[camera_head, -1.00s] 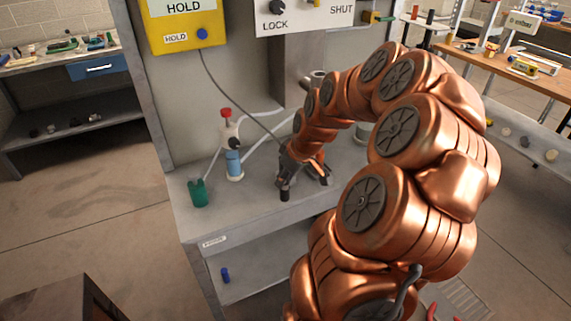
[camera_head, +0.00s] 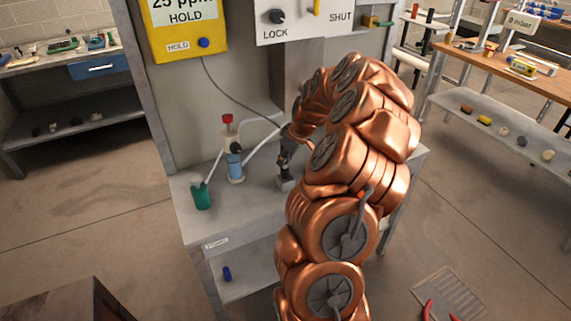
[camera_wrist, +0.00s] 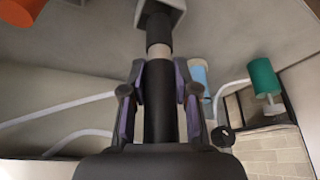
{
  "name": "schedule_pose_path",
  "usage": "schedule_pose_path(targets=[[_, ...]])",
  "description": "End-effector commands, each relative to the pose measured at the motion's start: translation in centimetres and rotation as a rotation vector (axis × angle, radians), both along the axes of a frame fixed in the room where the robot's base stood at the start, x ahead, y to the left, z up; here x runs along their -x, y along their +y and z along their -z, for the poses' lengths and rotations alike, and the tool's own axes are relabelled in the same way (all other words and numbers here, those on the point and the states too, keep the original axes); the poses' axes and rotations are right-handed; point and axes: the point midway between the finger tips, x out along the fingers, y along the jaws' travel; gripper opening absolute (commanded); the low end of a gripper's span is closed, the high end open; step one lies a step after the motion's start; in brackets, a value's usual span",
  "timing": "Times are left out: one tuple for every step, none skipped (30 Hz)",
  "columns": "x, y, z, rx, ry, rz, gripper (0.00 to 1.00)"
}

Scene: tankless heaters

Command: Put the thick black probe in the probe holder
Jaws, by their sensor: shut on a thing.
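My gripper (camera_wrist: 158,90) is shut on the thick black probe (camera_wrist: 159,105) in the wrist view. The probe has a pale band and a dark far end, which meets a light grey block (camera_wrist: 172,5), seemingly the probe holder, at the top edge. I cannot tell how far the end is inside it. In the head view my gripper (camera_head: 286,158) points down over the grey block (camera_head: 284,184) on the bench. The probe is mostly hidden there by my gripper and arm. A cable runs from the yellow meter (camera_head: 185,30) to my gripper.
Left of my gripper stand a blue-bodied fitting (camera_head: 235,170) with a red top and a green cup (camera_head: 202,196), joined by white tubes. The grey bench (camera_head: 230,215) is clear in front. A panel (camera_head: 300,22) with a LOCK knob hangs behind.

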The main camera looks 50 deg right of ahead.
Motion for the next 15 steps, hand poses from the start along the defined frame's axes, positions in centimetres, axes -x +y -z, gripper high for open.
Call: schedule_pose_path(targets=[[-0.1, -0.1, 0.0, 0.000, 0.000, 0.000, 0.00], [-0.1, -0.1, 0.1, 0.000, 0.000, 0.000, 0.00], [-0.1, -0.1, 0.3, -0.001, 0.001, 0.000, 0.00], [0.0, -0.1, 0.5, -0.001, 0.001, 0.000, 0.00], [0.0, 0.0, 0.7, -0.001, 0.002, 0.000, 0.00], [0.0, 0.0, 1.1, -0.002, 0.002, -0.001, 0.00], [0.0, 0.0, 1.5, -0.002, 0.003, -0.001, 0.00], [0.0, 0.1, 1.9, -0.003, 0.004, -0.002, 0.00], [0.0, 0.1, 2.4, -0.004, 0.005, -0.002, 0.00], [0.0, 0.1, 2.7, -0.003, 0.005, -0.002, 0.00], [0.0, 0.0, 2.9, -0.002, 0.004, -0.001, 0.00], [0.0, 0.0, 3.2, -0.001, 0.002, 0.000, 0.00], [0.0, -0.1, 3.4, 0.001, 0.001, 0.000, 0.00], [-0.1, -0.1, 3.5, 0.002, 0.000, 0.001, 0.00], [-0.1, -0.1, 3.5, 0.002, 0.000, 0.000, 0.00]])
